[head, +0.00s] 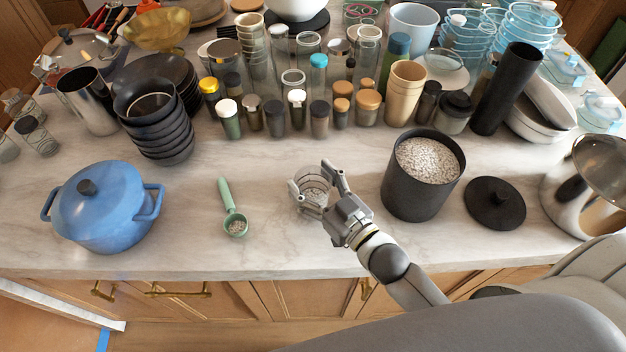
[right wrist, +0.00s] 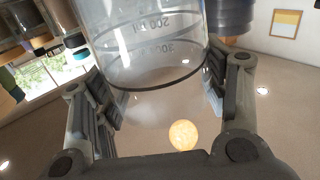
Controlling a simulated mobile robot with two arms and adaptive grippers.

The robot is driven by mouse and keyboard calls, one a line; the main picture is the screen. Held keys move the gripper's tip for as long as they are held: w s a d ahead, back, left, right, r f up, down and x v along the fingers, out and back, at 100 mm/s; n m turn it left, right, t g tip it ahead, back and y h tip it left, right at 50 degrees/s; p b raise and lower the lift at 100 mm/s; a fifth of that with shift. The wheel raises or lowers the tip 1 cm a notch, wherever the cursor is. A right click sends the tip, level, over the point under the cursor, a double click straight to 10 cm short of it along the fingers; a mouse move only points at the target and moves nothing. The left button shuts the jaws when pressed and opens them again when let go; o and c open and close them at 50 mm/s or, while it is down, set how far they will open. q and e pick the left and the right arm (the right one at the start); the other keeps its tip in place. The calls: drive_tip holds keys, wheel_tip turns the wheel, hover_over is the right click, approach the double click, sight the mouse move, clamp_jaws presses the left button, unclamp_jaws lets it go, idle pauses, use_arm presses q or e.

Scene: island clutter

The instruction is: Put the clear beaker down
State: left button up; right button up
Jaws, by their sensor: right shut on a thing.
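The clear beaker (head: 313,190) is between the fingers of my right gripper (head: 316,178), over the front middle of the marble counter (head: 270,255). The gripper is shut on it. In the head view some pale grains show low in or behind the beaker; I cannot tell whether its base touches the counter. In the right wrist view the beaker (right wrist: 150,45) has printed graduation marks and a dark rim line, with my gripper's fingers (right wrist: 160,100) on both sides. My left gripper is not in view.
A green scoop (head: 233,222) with grains lies left of the beaker. A dark canister (head: 412,195) of white grains and its lid (head: 495,203) are right, a blue pot (head: 98,205) far left. Jars and cups crowd the back. Bare counter lies around the scoop.

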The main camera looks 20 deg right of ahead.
drive_tip(key=shift+f+b, duration=0.3)
drive_tip(key=shift+f, duration=0.15)
idle(0.3)
drive_tip(key=o, duration=1.5)
drive_tip(key=v, duration=1.2)
